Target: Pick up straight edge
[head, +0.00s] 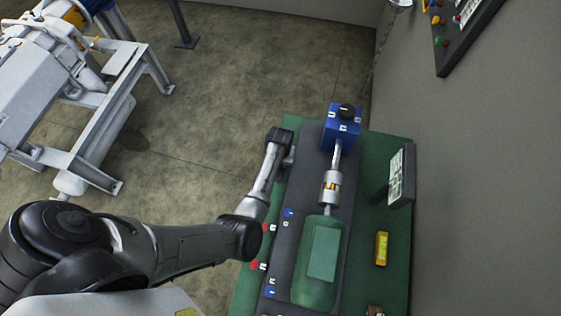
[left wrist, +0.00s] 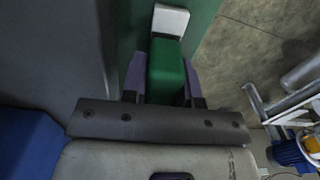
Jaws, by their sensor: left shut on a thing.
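My left gripper (head: 285,152) is at the far left edge of the green bench (head: 378,160), beside the dark grey base plate. In the left wrist view its two fingers (left wrist: 163,76) are on either side of a green block with a pale grey-white end, which I take to be the straight edge (left wrist: 166,65). The gripper is shut on it. In the head view the straight edge is largely hidden by my gripper, and I cannot tell whether it touches the bench. My right gripper is not in view.
A blue unit (head: 343,126), a silver coupling (head: 330,187) and a green motor (head: 318,262) stand in line on the base plate. A screen (head: 402,175) and a yellow device (head: 381,248) are at the right. Small red and blue items line the plate's left side. A wall borders the right.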

